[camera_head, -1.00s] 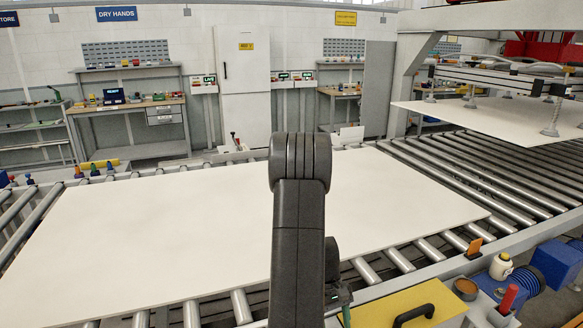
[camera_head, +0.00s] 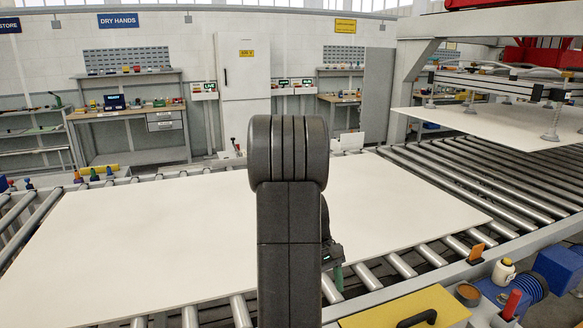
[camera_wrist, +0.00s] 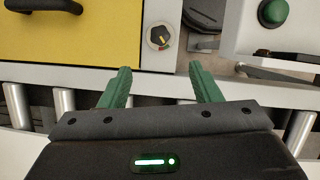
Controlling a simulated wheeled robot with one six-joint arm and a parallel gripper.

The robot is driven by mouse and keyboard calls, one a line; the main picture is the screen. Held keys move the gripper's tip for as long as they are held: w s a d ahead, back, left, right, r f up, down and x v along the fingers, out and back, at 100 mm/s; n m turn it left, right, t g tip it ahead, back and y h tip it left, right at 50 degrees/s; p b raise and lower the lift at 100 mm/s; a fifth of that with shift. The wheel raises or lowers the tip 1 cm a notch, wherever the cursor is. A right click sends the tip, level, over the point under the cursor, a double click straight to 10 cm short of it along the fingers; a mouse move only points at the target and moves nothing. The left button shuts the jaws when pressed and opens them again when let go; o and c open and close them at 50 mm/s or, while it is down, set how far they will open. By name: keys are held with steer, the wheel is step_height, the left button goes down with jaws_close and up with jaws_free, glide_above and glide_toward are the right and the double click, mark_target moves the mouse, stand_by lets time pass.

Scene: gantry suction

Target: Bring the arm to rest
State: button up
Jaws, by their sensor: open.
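My gripper (camera_wrist: 158,88) shows in the wrist view with its two green fingers spread apart and nothing between them. It is above the conveyor's near edge, close to a yellow panel (camera_wrist: 85,35) and a dark rotary knob (camera_wrist: 160,36). In the head view my dark arm stands upright in the middle of the picture. It hides part of the large white sheet (camera_head: 140,240) lying on the rollers. The gripper is mostly hidden behind the arm there, with a small lit part showing to its right.
A suction gantry (camera_head: 500,85) holds another white sheet (camera_head: 480,122) at the right. On the near ledge are a yellow lid (camera_head: 400,308) with a black handle, a white bottle (camera_head: 503,271) and a blue coil (camera_head: 530,284). In the wrist view a green button (camera_wrist: 272,13) is at upper right.

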steer(key=s+d+m+t+y+b, duration=0.25)
steer(key=s+m+b, duration=0.25)
steer(key=m+b, duration=0.45)
steer(key=shift+n+t, duration=0.45)
steer(key=shift+n, duration=0.3)
steer(key=f, duration=0.2)
steer(key=f+b, duration=0.1)
steer(key=f, duration=0.3)
steer(key=shift+w+d+f, duration=0.2)
steer(key=shift+d, duration=0.1)
